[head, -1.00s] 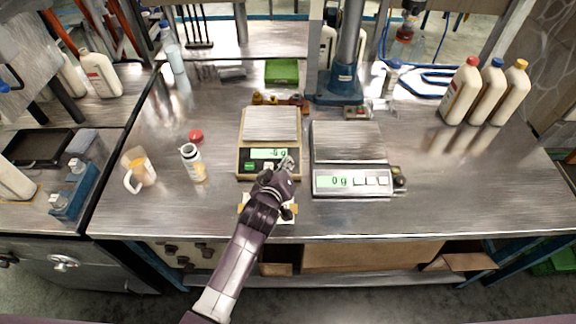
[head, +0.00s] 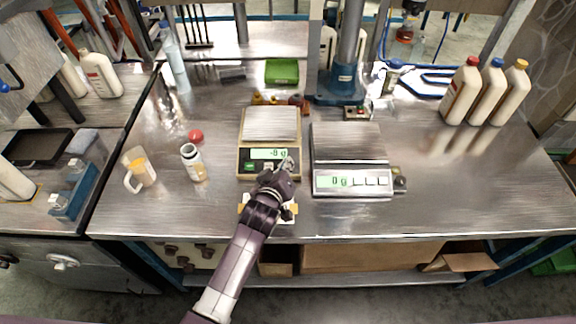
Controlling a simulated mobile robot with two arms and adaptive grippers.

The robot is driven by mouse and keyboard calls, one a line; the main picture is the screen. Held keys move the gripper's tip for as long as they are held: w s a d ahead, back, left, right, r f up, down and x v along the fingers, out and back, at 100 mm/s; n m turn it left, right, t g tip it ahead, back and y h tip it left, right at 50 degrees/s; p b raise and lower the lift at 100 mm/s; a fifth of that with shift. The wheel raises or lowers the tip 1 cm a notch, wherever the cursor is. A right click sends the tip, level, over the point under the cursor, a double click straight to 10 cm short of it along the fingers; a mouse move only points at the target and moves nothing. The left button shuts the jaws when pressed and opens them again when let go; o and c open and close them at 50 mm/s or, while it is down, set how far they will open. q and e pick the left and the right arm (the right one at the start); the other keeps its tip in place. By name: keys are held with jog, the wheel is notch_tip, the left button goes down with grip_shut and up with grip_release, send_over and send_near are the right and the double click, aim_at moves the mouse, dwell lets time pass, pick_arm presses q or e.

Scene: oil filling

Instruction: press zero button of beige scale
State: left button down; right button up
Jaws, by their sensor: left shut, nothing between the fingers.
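The beige scale (head: 243,150) stands on the metal table left of the middle. Its metal weighing plate is empty. Its green display (head: 268,153) reads what looks like a negative value in grams, about -8 g. My left gripper (head: 286,165) is shut and empty, with its fingertips at the right part of the scale's front panel. It hides the buttons there, so I cannot tell whether the tips touch one. A green key shows on the left of the panel. My right gripper is not in view.
A grey scale (head: 325,190) reading 0 g stands close on the right. An open white bottle (head: 194,163), a red cap (head: 195,136) and a measuring jug (head: 140,170) stand on the left. Three capped bottles (head: 486,93) stand back right. The front right table is clear.

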pick_arm(q)
jog(key=shift+w+f, duration=0.15)
jog(key=shift+f, duration=0.15)
jog(key=shift+w+f+b, duration=0.15)
jog(key=shift+f+b, duration=0.25)
jog(key=shift+b, duration=0.05)
dwell(0.6)
jog(key=shift+r, duration=0.1)
jog(key=shift+s+r+p, duration=0.35)
jog(key=shift+r+p, duration=0.3)
jog(key=shift+p, duration=0.25)
jog(key=r+p, duration=0.1)
jog(key=s+r+p, duration=0.1)
jog(key=r+p, duration=0.2)
jog(key=p, duration=0.1)
jog(key=shift+s+r, duration=0.35)
dwell(0.6)
